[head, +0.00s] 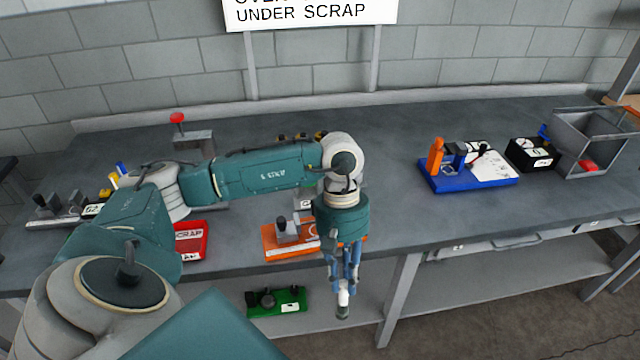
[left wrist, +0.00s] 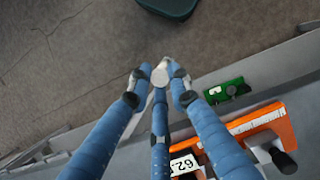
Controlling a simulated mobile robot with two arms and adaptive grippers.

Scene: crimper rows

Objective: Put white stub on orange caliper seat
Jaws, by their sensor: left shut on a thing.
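My left gripper (head: 343,288) points down in front of the bench edge, with its blue fingers shut on the white stub (head: 343,298). In the left wrist view the stub's pale round end (left wrist: 160,76) sits between the fingertips of the left gripper (left wrist: 160,80). The orange caliper seat (head: 273,251) lies on the bench near the front edge, left of the gripper and partly behind it. It carries a grey-and-black part and a white label. Its orange base (left wrist: 272,123) also shows at lower right in the left wrist view, apart from the stub. My right gripper is out of view.
A red scrap tray (head: 190,250) stands left of the orange seat. A green fixture (head: 277,301) is on the lower shelf. A blue fixture (head: 470,183), a black box (head: 530,155) and a grey bin (head: 592,150) stand at right. The bench middle-right (head: 400,215) is clear.

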